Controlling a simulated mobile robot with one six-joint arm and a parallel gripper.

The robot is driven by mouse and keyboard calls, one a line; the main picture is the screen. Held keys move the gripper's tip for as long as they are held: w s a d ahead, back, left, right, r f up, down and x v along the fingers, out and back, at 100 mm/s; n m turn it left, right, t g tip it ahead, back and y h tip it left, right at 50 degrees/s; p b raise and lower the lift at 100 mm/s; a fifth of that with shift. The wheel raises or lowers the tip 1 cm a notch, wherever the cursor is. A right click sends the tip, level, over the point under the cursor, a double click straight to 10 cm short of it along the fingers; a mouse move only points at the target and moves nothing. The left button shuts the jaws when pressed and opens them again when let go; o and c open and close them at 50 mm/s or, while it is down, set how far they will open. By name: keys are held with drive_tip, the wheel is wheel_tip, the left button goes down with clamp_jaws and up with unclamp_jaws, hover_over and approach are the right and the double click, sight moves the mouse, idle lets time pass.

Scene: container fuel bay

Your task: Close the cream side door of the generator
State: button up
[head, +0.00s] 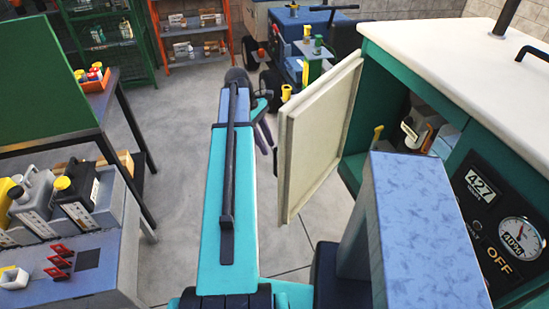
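The generator (470,55) stands at the right, teal with a cream top. Its cream side door (315,135) stands open, swung out to the left of the opening, and the inside shows. My arm reaches forward, left of the door. My gripper (264,135) is at its far end, just left of the door's outer edge, partly hidden behind the arm. Its dark fingers point downward. I cannot tell whether they touch the door or how far apart they are.
Inside the opening are a yellow handle (377,138) and boxed parts (420,130). The gauge panel (505,220) faces me at right. A bench with jerrycans (75,195) stands at left. A blue wheeled machine (305,30) stands behind. Floor (185,110) left of my arm is clear.

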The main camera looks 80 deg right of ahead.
drive_tip(key=p, duration=0.2)
hover_over(275, 172)
drive_tip(key=shift+w+d+f, duration=0.1)
drive_tip(key=shift+d+f, duration=0.05)
drive_tip(key=shift+f, duration=1.8)
drive_tip(key=shift+w+d+f, duration=0.1)
drive_tip(key=shift+d+f, duration=0.05)
drive_tip(key=shift+f, duration=1.8)
clamp_jaws()
drive_tip(key=shift+w+d+r, duration=0.1)
drive_tip(key=shift+d, duration=0.05)
drive_tip(key=shift+s+a, duration=0.2)
drive_tip(key=shift+s, duration=0.1)
